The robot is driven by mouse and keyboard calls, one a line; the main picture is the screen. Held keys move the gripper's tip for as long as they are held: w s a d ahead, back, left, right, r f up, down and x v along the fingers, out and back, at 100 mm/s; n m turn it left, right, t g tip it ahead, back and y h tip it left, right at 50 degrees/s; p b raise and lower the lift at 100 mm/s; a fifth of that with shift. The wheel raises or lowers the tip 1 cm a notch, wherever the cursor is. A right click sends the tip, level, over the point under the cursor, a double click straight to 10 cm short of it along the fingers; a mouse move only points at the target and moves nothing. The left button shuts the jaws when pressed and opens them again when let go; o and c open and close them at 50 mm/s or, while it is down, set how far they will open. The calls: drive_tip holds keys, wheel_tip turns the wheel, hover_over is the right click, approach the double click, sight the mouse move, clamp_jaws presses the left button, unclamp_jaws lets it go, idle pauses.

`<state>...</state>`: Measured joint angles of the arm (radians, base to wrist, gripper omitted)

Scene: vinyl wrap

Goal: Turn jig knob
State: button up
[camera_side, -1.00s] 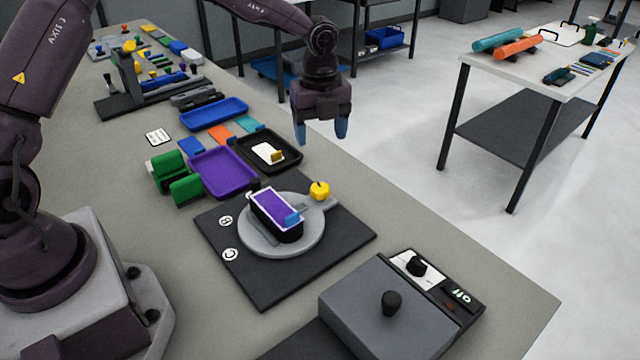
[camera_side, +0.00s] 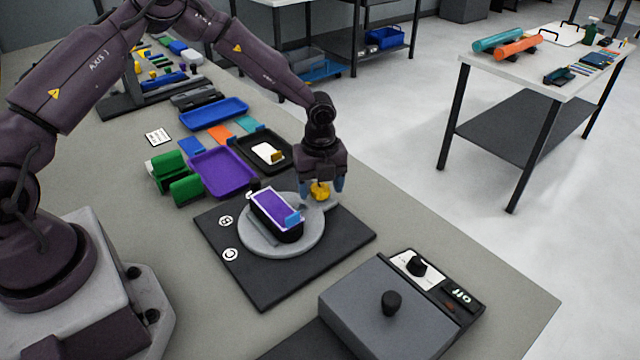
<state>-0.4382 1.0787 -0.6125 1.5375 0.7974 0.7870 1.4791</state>
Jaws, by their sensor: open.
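The jig is a round grey turntable (camera_side: 258,243) on a dark square base plate (camera_side: 272,287). A yellow knob (camera_side: 319,191) stands on the arm at the turntable's far right edge. A black block with a purple top (camera_side: 272,210), a white edge and a blue piece (camera_side: 293,217) on it sits on the turntable. My gripper (camera_side: 321,188) points down at the yellow knob, with its blue fingertips apart on either side of it. I cannot tell whether the fingers touch the knob, which they partly hide.
A grey box with a black knob (camera_side: 391,303) and a control panel (camera_side: 415,265) stands at the front right. Purple (camera_side: 222,174), black (camera_side: 283,163) and blue (camera_side: 213,113) trays lie behind the jig. Green holders (camera_side: 178,180) stand left of the purple tray.

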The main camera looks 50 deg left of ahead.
drive_tip(key=c, duration=0.9)
drive_tip(key=shift+n, duration=0.4)
drive_tip(key=n, duration=1)
drive_tip(key=shift+n, duration=0.4)
drive_tip(key=n, duration=1.1)
